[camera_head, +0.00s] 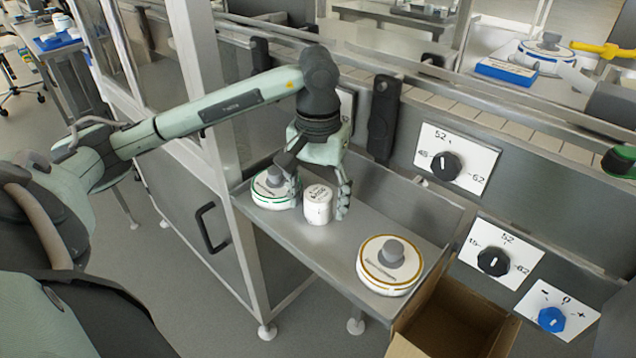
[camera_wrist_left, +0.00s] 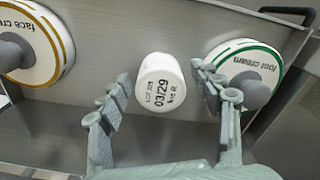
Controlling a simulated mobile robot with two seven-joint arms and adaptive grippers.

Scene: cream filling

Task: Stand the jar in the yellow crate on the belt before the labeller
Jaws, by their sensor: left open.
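A white jar (camera_head: 318,206) with a printed lid stands upright on a grey metal shelf (camera_head: 335,262). In the left wrist view the jar (camera_wrist_left: 160,82) shows "03/29" on its lid. My left gripper (camera_head: 317,186) points down over the jar with its fingers open, one on each side. In the left wrist view my gripper's fingertips (camera_wrist_left: 161,76) flank the jar, with a gap visible on both sides. I cannot make out a yellow crate around the jar. The belt and labeller cannot be told for certain. My right gripper is not in view.
A green-rimmed "foot cream" label reel (camera_head: 268,198) lies close left of the jar. An orange-rimmed "face cream" reel (camera_head: 375,277) lies to the right. An open cardboard box (camera_head: 450,322) stands at the shelf's right end. Dial panels (camera_head: 470,150) are on the machine front.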

